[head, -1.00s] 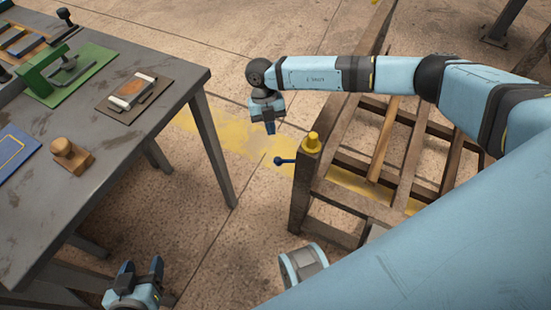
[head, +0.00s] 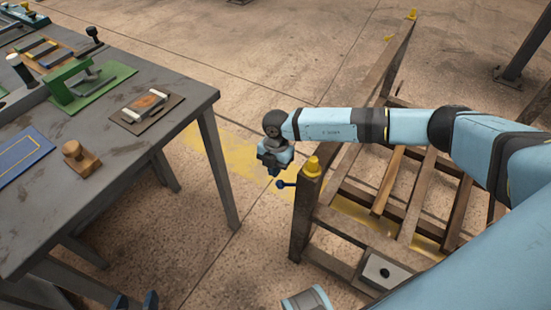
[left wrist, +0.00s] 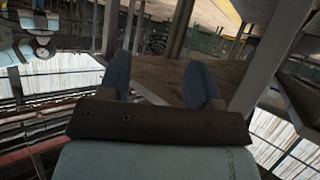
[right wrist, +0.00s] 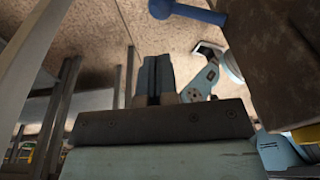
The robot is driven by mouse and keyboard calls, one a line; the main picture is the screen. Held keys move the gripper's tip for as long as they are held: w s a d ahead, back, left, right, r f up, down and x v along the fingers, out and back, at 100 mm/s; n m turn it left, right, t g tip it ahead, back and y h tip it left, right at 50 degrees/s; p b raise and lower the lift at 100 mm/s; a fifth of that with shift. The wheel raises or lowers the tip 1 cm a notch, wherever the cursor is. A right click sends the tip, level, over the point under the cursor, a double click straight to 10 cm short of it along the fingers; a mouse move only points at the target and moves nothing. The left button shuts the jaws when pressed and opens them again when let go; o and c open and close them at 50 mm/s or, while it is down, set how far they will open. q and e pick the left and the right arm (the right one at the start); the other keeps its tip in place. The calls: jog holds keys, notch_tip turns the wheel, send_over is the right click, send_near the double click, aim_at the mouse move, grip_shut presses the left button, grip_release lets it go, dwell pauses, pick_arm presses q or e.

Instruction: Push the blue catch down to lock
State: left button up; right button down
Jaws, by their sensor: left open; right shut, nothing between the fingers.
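The blue catch (head: 281,184) is a small lever with a round knob. It sticks out to the left from the rack post under a yellow cap (head: 313,167). In the right wrist view the blue catch (right wrist: 186,11) shows at the top, beside the brown post. My right gripper (head: 273,170) is shut and empty, its fingers just above and left of the catch's knob; I cannot tell whether they touch. It also shows in the right wrist view (right wrist: 154,80). My left gripper (head: 135,302) is open and empty at the bottom edge, low beside the table. It also shows in the left wrist view (left wrist: 160,80).
A brown wooden rack (head: 345,222) stands right of the catch. A grey table (head: 130,190) on the left carries a green fixture (head: 85,85), a wooden block (head: 80,160) and a blue board (head: 15,155). The floor between table and rack is clear.

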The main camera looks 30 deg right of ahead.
aim_at(279, 183)
jog(key=f, duration=0.2)
jog(key=d+f+b, duration=0.1)
jog(key=f, duration=0.2)
jog(key=shift+d, duration=0.1)
jog(key=shift+f, duration=0.1)
jog(key=shift+s+d+f+p, duration=0.1)
jog(key=shift+d+f+p, duration=0.15)
jog(key=shift+f, duration=0.4)
